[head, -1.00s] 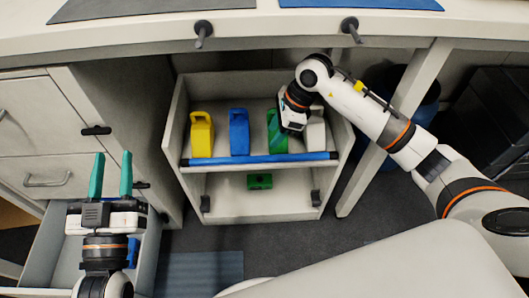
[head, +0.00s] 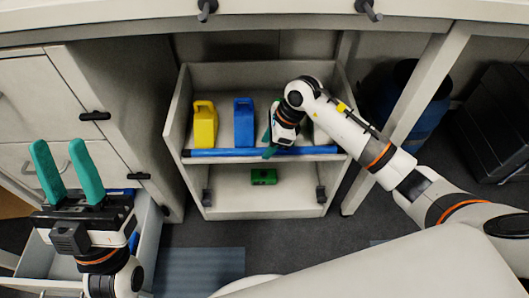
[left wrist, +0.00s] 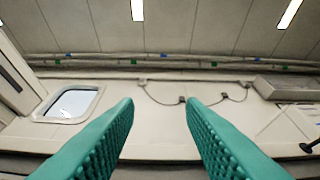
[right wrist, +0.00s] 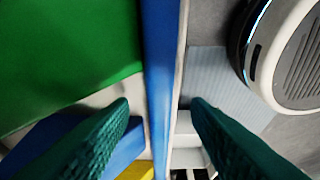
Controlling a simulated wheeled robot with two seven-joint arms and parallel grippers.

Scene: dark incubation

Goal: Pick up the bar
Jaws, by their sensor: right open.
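The blue bar (head: 215,153) lies across the front edge of the shelf unit's upper shelf. It also runs up the middle of the right wrist view (right wrist: 160,75). My right gripper (head: 268,150) is at the bar's right part, pointing down. In the right wrist view its open fingers (right wrist: 158,112) are on either side of the bar, with gaps between; I cannot tell how deep they reach. My left gripper (head: 65,155) is open, empty and raised at the far left, pointing up; its teal fingers also show in the left wrist view (left wrist: 160,105).
On the upper shelf behind the bar stand a yellow jug (head: 204,128) and a blue jug (head: 243,125). A green surface (right wrist: 60,60) fills the right wrist view's upper left. A small green object (head: 263,177) sits on the lower shelf. An open drawer (head: 148,240) is below my left gripper.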

